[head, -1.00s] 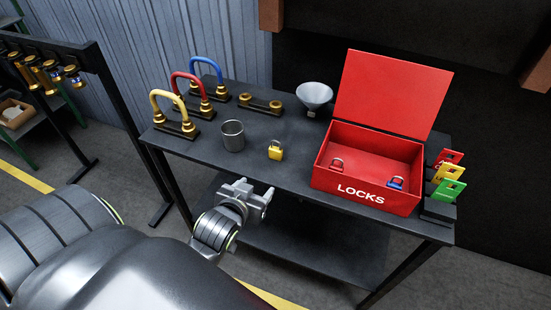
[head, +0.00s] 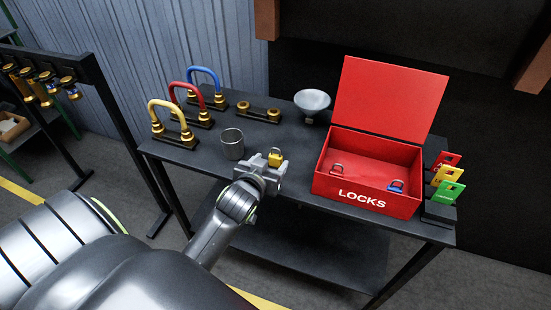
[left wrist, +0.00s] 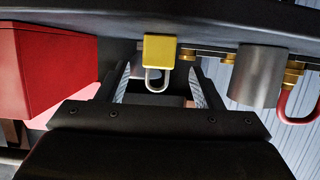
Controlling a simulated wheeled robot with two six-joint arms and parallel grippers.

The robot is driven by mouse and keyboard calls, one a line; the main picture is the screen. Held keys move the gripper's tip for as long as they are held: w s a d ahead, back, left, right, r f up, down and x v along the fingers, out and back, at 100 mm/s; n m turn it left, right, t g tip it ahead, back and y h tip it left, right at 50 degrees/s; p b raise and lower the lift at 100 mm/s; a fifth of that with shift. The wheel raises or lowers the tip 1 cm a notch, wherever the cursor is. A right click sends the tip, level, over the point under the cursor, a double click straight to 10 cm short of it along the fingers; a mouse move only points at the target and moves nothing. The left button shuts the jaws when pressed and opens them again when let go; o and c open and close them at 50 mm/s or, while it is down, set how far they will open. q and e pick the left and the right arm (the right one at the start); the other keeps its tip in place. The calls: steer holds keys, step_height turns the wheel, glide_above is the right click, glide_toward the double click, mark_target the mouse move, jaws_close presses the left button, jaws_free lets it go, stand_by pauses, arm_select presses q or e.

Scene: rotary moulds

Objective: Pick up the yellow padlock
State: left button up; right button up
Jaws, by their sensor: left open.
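The yellow padlock (head: 276,157) stands on the dark table, between the metal cup and the red box. In the head view its lower part is hidden behind my left gripper (head: 262,174), which is at the table's front edge. In the left wrist view the padlock (left wrist: 160,52) appears upside down, its silver shackle hanging between the fingers. My left gripper (left wrist: 163,90) is open there, with one finger on each side of the shackle. I cannot tell whether a finger touches it. My right gripper is not in view.
A metal cup (head: 232,144) stands just left of the padlock. The open red LOCKS box (head: 366,201) is to the right, with a red and a blue padlock inside. Coloured tags (head: 447,176) stand beyond it. Coloured hoses (head: 170,104) and a funnel (head: 312,101) are farther back.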

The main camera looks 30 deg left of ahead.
mark_target(274, 160)
arm_select(q)
steer(key=shift+f+x, duration=0.15)
steer(key=shift+x, duration=1.45)
steer(key=shift+f+x, duration=0.1)
steer(key=shift+x, duration=1.5)
steer(key=shift+d, duration=0.15)
steer(key=shift+p, duration=0.3)
steer(key=c, duration=1.2)
